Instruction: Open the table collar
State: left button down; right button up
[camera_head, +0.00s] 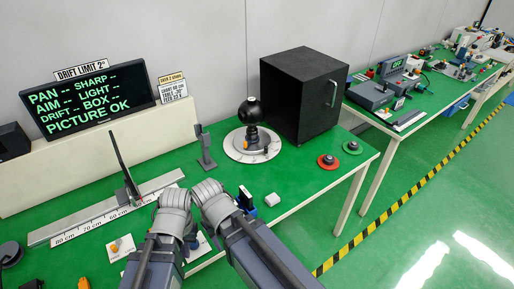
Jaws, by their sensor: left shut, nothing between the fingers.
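The round white turntable (238,148) with a graduated rim lies on the green bench, left of the black box. A black ball-shaped camera head (250,112) stands on it. A small dark fitting with an orange part (251,137) is at its middle. The collar is too small to make out clearly there.
A black box (300,95) with a handle stands behind right. A grey post (205,148) and a ruler rail (90,222) stand left. A blue item (246,199) and white block (272,199) are nearby.

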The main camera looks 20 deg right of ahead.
aim_at(245, 143)
jog(key=k+l+u, duration=0.15)
jog(key=l, duration=0.25)
jog(key=l+u, duration=0.15)
jog(key=l, duration=0.25)
jog(key=k+l+u, duration=0.15)
jog(key=l, duration=0.2)
jog(key=i, duration=0.4)
